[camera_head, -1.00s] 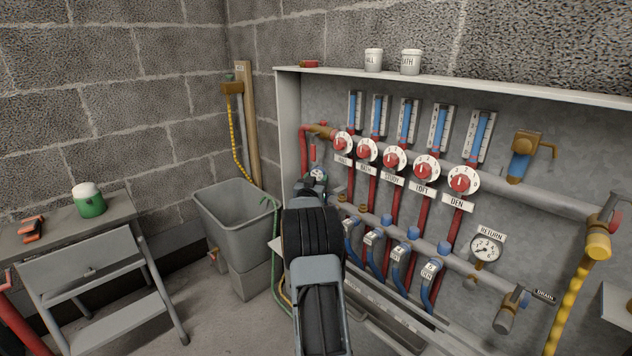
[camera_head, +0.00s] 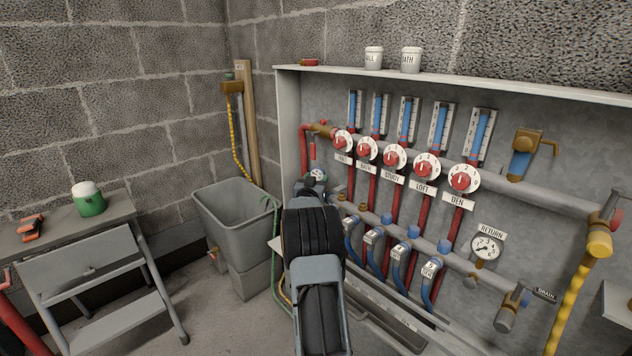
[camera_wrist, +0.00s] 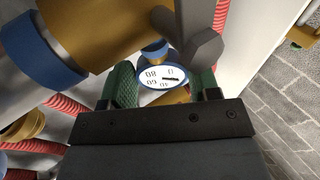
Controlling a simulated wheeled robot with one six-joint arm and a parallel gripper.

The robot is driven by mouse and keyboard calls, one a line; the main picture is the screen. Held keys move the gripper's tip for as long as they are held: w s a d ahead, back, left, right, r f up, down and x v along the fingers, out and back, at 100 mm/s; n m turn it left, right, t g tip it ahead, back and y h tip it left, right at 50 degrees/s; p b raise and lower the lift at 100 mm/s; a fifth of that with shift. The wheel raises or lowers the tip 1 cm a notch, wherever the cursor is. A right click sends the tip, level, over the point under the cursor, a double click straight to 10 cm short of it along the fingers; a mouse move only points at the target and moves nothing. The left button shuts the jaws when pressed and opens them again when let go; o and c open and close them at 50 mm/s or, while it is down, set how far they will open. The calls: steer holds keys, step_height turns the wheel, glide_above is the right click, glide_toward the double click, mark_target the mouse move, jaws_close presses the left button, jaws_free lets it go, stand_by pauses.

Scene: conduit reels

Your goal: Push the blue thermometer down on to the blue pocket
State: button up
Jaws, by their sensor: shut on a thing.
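The blue thermometer has a white round dial with a blue rim. In the wrist view the thermometer (camera_wrist: 163,77) sits between the green fingertips of my gripper (camera_wrist: 160,92), which is shut on it. Its dial also shows small in the head view (camera_head: 318,174), just beyond my wrist at the left end of the manifold. A small blue part on brass (camera_wrist: 154,50) shows right behind the dial in the wrist view; it may be the blue pocket. I cannot tell whether the thermometer touches it. My arm hides most of the gripper in the head view.
A large blue collar (camera_wrist: 45,48) on a brass fitting is close at left in the wrist view, and a grey fitting (camera_wrist: 197,42) is close above right. Red pipes and dials fill the cabinet (camera_head: 289,130). A grey tank (camera_head: 238,220) stands left of my arm.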

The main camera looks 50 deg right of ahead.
steer(key=shift+f, duration=0.2)
stand_by(0.5)
steer(key=o, duration=1.1)
steer(key=shift+r, duration=0.1)
